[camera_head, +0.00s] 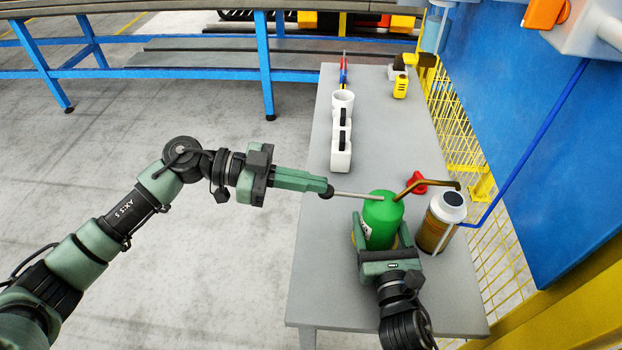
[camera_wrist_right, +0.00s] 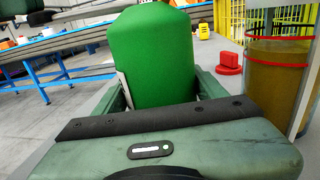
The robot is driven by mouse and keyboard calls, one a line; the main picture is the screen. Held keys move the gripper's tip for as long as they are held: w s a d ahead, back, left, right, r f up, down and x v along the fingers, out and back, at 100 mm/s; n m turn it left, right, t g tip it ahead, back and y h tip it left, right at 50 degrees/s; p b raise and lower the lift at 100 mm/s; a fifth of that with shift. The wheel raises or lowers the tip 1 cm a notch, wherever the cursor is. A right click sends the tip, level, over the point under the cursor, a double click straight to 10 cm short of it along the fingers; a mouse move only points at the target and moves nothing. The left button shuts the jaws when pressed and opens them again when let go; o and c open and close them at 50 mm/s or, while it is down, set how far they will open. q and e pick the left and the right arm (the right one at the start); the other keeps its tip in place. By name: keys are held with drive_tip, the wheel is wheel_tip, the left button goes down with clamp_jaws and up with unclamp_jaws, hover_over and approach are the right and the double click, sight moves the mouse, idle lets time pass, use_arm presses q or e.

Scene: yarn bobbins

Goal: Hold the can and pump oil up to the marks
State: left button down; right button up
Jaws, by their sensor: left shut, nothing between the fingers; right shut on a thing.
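The green oil can (camera_head: 381,222) stands upright near the table's front end; it also fills the middle of the right wrist view (camera_wrist_right: 150,58). My right gripper (camera_head: 382,240) is shut around its body. A brown spout (camera_head: 418,183) runs from the can's top, its tip over the jar. A grey pump lever (camera_head: 358,196) reaches left, ending in a black knob (camera_head: 327,192). My left gripper (camera_head: 318,188) is shut and empty, its tips at the knob; whether they touch is unclear. The jar (camera_head: 437,228) holds amber oil (camera_wrist_right: 276,80) and has red marks (camera_wrist_right: 280,66). The exact oil level is unclear.
A red object (camera_head: 416,182) lies behind the spout. White holders (camera_head: 341,150) and a yellow-black tool (camera_head: 401,86) stand farther back on the grey table (camera_head: 380,130). A yellow mesh fence (camera_head: 461,145) and blue panel border the right side. Open floor lies left.

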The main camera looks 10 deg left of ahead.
use_arm(q)
drive_tip(key=s+a+r, duration=0.1)
drive_tip(key=a+r, duration=0.5)
drive_tip(key=a, duration=0.4)
drive_tip(key=shift+s, duration=0.15)
idle(1.1)
use_arm(e)
drive_tip(key=o, duration=1.9)
drive_tip(key=shift+s, duration=0.1)
drive_tip(key=v, duration=1.2)
use_arm(q)
drive_tip(key=shift+f, duration=0.15)
